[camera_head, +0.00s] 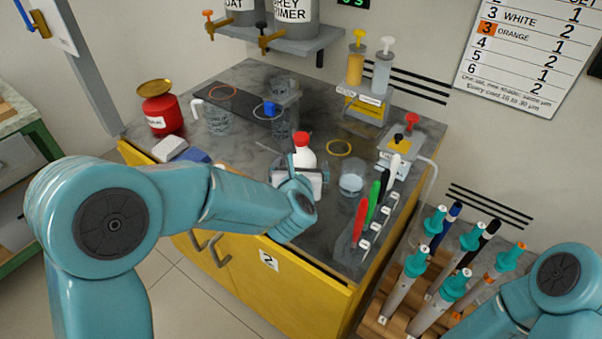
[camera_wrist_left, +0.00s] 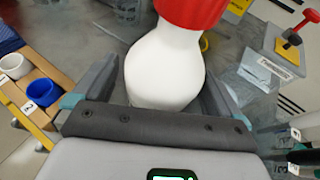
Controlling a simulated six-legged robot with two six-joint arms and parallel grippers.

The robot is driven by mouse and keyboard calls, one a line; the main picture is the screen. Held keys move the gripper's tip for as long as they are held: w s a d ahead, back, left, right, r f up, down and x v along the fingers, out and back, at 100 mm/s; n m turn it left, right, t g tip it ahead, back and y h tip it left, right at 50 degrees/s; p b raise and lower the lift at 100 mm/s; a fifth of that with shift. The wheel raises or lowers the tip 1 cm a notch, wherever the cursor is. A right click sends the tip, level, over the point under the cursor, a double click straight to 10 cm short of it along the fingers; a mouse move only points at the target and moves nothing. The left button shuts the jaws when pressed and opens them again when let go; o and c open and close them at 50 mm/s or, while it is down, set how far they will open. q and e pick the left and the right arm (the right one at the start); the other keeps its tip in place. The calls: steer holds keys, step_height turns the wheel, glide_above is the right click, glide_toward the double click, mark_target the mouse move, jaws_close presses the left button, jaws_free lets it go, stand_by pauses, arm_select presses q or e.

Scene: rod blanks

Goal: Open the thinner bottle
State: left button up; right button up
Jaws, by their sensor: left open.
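A white bottle (camera_head: 305,157) with a red cap (camera_head: 302,138) stands upright on the grey bench top. No label on it can be read. In the left wrist view the bottle's rounded white body (camera_wrist_left: 165,70) and the red cap (camera_wrist_left: 190,10) fill the upper middle. My left gripper (camera_head: 298,172) is open, with one finger on each side of the bottle, and its palm is close in front. In the left wrist view gaps show between the fingers and the bottle. The bottle's base is hidden by my gripper. My right gripper is out of view.
A red can (camera_head: 162,112) and a clear jug (camera_head: 217,118) stand at the back left. A clear cup (camera_head: 351,184) and a row of coloured markers (camera_head: 373,202) are right of the bottle. A syringe stand (camera_head: 362,107) stands behind. A yellow ring (camera_head: 339,148) lies nearby.

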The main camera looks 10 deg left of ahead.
arm_select(q)
steer(key=c, duration=1.4)
steer(key=shift+o, duration=0.2)
steer(key=shift+r, duration=0.1)
step_height(320, 180, up, 20)
steer(key=p, duration=0.5)
